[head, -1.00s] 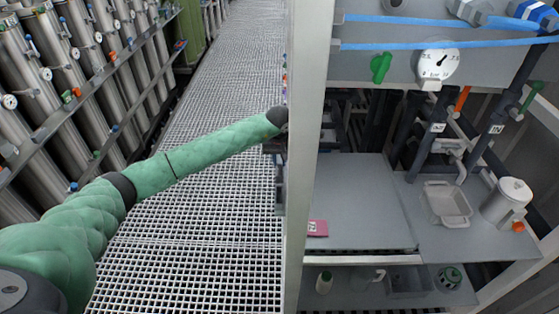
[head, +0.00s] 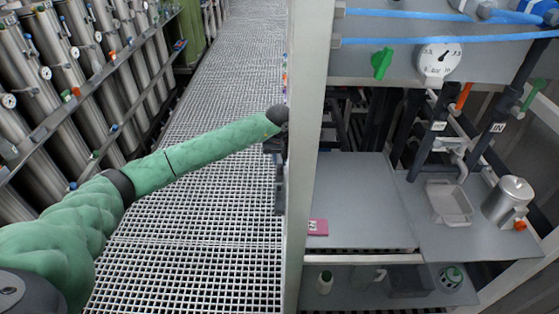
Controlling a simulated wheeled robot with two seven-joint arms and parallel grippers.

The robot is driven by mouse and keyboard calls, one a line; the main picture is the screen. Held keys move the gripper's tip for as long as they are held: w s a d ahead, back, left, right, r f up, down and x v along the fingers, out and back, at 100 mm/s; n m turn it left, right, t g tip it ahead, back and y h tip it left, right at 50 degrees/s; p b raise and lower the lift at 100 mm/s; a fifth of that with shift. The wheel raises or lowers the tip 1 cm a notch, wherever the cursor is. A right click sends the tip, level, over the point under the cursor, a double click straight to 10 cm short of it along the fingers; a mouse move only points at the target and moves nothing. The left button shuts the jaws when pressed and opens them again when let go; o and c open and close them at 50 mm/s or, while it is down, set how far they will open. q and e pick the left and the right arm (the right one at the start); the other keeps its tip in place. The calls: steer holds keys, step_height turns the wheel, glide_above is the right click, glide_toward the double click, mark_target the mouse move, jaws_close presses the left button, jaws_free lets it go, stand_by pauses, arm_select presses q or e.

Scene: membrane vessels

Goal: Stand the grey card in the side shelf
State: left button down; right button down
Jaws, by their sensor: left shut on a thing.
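My left arm reaches across from the left, and my left gripper (head: 276,150) is at the edge of the pale upright post, partly hidden by it. It is shut on a thin grey piece, which I take to be the grey card (head: 279,194); it hangs upright below the gripper, seen nearly edge-on, its right side cut off by the post. The side shelf is not clearly recognisable in this view. My right gripper is not in view.
The pale post (head: 308,150) stands right beside my left gripper. Right of it, a grey shelf board (head: 360,195) carries a pink card (head: 318,227). A grey tray (head: 448,203) and metal jug (head: 508,200) stand further right. The grating floor (head: 200,200) is clear.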

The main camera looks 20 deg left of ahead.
arm_select(q)
steer(key=shift+f, duration=0.1)
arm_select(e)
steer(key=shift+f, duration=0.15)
arm_select(q)
steer(key=c, duration=1.3)
jaws_free()
steer(key=shift+o, duration=0.2)
steer(key=r+b, duration=0.1)
steer(key=r, duration=0.1)
steer(key=r+b, duration=0.1)
steer(key=r, duration=0.2)
steer(key=s+r+b, duration=0.1)
steer(key=r, duration=0.1)
steer(key=shift+d+r, duration=0.1)
steer(key=shift+r, duration=0.25)
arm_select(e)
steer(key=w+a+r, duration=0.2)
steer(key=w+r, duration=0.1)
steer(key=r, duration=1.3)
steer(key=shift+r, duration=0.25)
